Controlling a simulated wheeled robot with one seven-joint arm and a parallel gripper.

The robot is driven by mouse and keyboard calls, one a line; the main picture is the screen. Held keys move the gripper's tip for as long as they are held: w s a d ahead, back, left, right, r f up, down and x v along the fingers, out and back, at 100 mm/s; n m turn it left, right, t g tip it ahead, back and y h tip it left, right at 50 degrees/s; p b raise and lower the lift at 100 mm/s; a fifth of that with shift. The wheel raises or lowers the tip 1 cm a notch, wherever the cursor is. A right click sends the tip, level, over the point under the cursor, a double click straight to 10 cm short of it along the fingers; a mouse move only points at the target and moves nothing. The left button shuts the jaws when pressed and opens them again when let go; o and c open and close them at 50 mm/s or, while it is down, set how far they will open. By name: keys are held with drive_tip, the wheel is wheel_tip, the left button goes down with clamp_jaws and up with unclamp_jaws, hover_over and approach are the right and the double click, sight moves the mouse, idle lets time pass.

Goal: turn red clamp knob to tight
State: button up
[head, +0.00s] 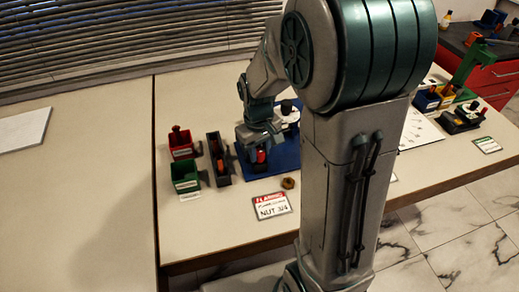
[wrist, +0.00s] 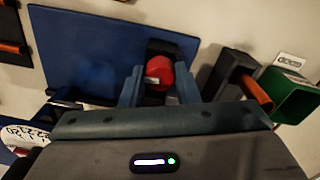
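The red clamp knob (wrist: 160,72) is in the wrist view, on a dark block at the edge of the blue board (wrist: 85,50). In the head view the knob (head: 261,156) shows just below my gripper (head: 262,138), on the blue board (head: 283,163). In the wrist view the two fingers of my gripper (wrist: 160,84) are apart, one on each side of the knob. The knob's tight marking is not readable.
A dark bin (head: 218,160), a red bin (head: 181,146) and a green bin (head: 186,178) stand left of the board. A label card (head: 271,206) and a small brown ring (head: 288,183) lie in front. A white dial (wrist: 22,132) is at the wrist view's lower left. The left table is mostly clear.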

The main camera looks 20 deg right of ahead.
sight(258, 153)
drive_tip(key=shift+m, duration=0.9)
drive_tip(key=o, duration=1)
drive_tip(key=shift+c, duration=0.2)
drive_tip(key=shift+r, duration=0.1)
wheel_tip(258, 153, up, 14)
drive_tip(key=p, duration=0.1)
drive_tip(key=shift+a+f, duration=0.2)
